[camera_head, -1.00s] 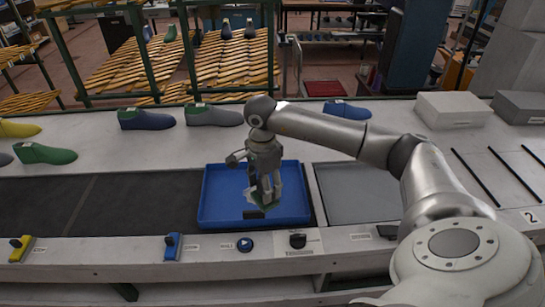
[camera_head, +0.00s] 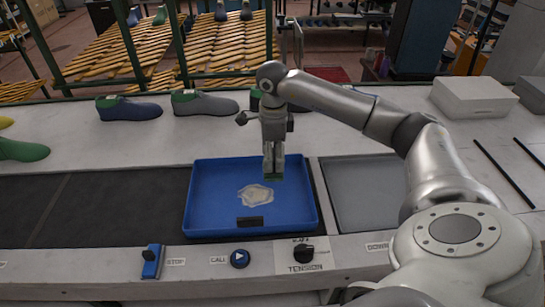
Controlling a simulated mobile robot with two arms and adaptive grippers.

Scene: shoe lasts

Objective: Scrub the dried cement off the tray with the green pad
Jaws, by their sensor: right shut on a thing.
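The blue tray (camera_head: 205,209) lies at the belt's right end, beside a grey plate. A pale, irregular patch of dried cement (camera_head: 256,196) is on the middle of its floor. My right gripper (camera_head: 273,171) points down over the tray's back right part. It is shut on the green pad (camera_head: 272,176), of which only a thin green strip shows below the fingers. The pad is up and to the right of the patch in the picture; I cannot tell whether it touches the tray. My left gripper is not in view.
A dark block (camera_head: 250,222) sits at the tray's front side. A grey plate (camera_head: 366,193) lies to the right. Shoe lasts (camera_head: 203,103) stand behind on the white bench. A blue lever (camera_head: 152,262) and a black knob (camera_head: 303,253) are along the front edge.

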